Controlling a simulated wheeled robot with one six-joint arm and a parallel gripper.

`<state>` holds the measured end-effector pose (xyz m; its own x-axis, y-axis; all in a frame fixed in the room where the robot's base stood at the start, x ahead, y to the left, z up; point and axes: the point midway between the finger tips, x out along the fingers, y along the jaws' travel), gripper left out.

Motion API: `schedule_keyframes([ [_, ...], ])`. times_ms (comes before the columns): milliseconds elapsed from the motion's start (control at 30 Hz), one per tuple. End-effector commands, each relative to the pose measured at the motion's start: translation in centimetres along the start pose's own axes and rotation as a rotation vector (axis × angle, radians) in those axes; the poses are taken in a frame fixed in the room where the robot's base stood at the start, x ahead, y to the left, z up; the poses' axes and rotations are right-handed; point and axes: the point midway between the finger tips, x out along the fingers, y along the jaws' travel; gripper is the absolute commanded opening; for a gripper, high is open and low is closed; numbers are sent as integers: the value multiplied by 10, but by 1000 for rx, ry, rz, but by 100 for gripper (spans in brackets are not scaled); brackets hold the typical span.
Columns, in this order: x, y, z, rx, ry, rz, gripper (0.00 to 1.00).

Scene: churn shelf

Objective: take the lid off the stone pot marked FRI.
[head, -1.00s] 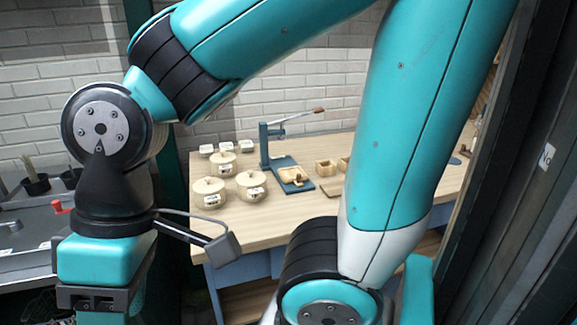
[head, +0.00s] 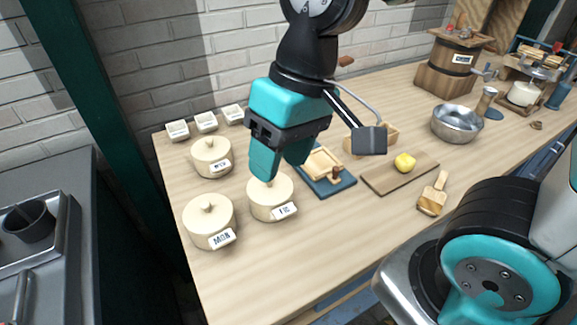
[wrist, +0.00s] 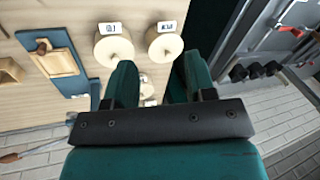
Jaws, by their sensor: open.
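Three cream stone pots with knobbed lids stand at the table's left end. The front left pot (head: 209,224) is labelled MON. The front right pot (head: 269,203) has a short label that may read FRI, but it is too small to be sure. The back pot (head: 211,161) has a label I cannot read surely. All three lids are on. My gripper (head: 281,168) is open and empty above and behind the front right pot, one finger hiding part of its lid. In the wrist view, the front right pot (wrist: 113,47) and MON pot (wrist: 164,48) show beyond the fingertips.
Small white dishes (head: 206,122) line the wall behind the pots. A blue-based press (head: 336,186) stands right of them, then a board (head: 382,180) with a yellow lump, a wooden scoop (head: 433,197), a metal bowl (head: 457,124) and a wooden churn (head: 447,70). The front left table is clear.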

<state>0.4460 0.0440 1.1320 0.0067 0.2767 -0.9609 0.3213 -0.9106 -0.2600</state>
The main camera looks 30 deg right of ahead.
Motion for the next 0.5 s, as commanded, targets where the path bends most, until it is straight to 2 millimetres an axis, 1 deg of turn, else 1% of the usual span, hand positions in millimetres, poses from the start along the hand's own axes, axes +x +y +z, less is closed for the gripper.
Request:
schedule_keyframes([
  [33, -5, 10, -22, 143, -13, 40, 50],
  [100, -8, 29, -50, 381, -13, 105, 50],
  [200, -8, 56, -83, 697, 5, 189, 50],
  [300, -7, 76, -105, 929, 31, 250, 50],
  [333, -7, 81, -110, 979, 39, 263, 50],
  [400, -3, 88, -116, 1058, 50, 283, 50],
  [500, 10, 93, -117, 1097, 54, 293, 50],
])
